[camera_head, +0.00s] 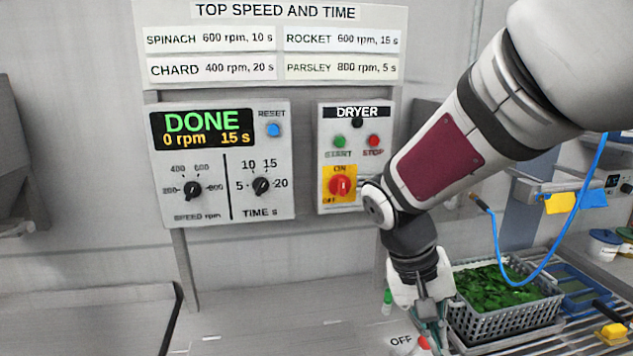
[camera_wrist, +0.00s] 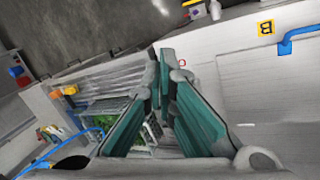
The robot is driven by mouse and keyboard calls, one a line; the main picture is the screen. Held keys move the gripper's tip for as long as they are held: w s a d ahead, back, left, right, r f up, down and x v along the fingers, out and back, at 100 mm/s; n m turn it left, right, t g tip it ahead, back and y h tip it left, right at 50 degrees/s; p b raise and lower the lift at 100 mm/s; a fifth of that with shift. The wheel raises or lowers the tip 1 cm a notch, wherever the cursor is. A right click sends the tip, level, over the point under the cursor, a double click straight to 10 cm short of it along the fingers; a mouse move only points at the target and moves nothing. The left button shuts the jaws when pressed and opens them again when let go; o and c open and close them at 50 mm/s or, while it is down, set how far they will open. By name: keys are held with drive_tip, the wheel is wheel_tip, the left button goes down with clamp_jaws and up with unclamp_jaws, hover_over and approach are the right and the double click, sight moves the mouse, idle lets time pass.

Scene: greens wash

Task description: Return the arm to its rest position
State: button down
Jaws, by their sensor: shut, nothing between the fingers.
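My gripper (camera_head: 437,335) hangs at the end of my bent arm, low and right of centre in the head view, fingers down. It also shows in the wrist view (camera_wrist: 161,72), with its teal fingers meeting at the tips and nothing held. In the head view, my arm reaches in from the upper right and passes in front of the wall to the right of the dryer switch box (camera_head: 327,207). The gripper is just left of a grey basket of greens (camera_head: 487,322) in the picture; I cannot tell the gap between them.
A control panel (camera_head: 280,208) reads DONE, 0 rpm, 15 s. Below it is a grey surface (camera_head: 255,335). A red-topped item (camera_head: 423,343) is close to the gripper, beside an OFF label. A blue hose (camera_head: 497,240) loops above the basket. A blue tray (camera_head: 585,290) is at right.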

drive_tip(key=s+r+n+t+y, duration=0.2)
drive_tip(key=s+r+t+y, duration=0.2)
drive_tip(key=s+r, duration=0.7)
drive_tip(key=shift+s+d+r+t, duration=0.25)
drive_tip(key=shift+s+d+t, duration=0.1)
drive_tip(key=shift+t, duration=0.95)
